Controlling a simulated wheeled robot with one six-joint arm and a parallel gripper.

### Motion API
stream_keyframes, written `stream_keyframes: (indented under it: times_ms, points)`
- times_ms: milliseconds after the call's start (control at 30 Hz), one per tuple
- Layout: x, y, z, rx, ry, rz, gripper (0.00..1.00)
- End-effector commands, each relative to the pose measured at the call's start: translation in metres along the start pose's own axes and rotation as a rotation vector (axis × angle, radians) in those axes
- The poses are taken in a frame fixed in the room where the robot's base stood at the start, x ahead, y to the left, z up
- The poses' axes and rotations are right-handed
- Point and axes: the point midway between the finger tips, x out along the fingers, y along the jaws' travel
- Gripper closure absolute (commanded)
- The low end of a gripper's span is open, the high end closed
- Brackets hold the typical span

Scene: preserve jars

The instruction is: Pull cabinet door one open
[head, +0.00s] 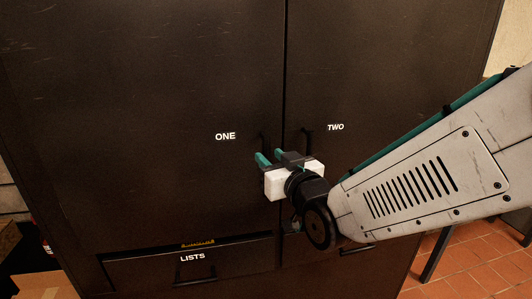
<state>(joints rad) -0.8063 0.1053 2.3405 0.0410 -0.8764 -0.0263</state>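Cabinet door one (140,130) is the dark left door of a tall cabinet, marked ONE in white. It looks shut, its edge meeting door two (390,60) at the middle seam. Its dark upright handle (263,141) stands near that seam, with its lower part hidden by my gripper. My gripper (271,156) has teal fingers and a white body, and it is in front of the handle's lower end. The fingers stand apart with a gap between them. Whether they touch the handle I cannot tell.
Door two's handle (307,141) is close to the right of my gripper. Below door one, a drawer marked LISTS (150,268) stands slightly out, with something yellow inside. A cardboard box (45,286) lies at the lower left. Tiled floor (475,265) shows at the lower right.

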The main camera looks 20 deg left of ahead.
Motion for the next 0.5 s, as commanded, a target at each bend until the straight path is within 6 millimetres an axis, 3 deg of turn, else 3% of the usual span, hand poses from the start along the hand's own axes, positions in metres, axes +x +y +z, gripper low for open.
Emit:
stream_keyframes:
  times_ms: [200,500]
  points:
    - [0.028,0.000,0.000,0.000,-0.001,0.000,0.67]
    - [0.035,0.001,0.000,0.000,-0.001,0.001,0.67]
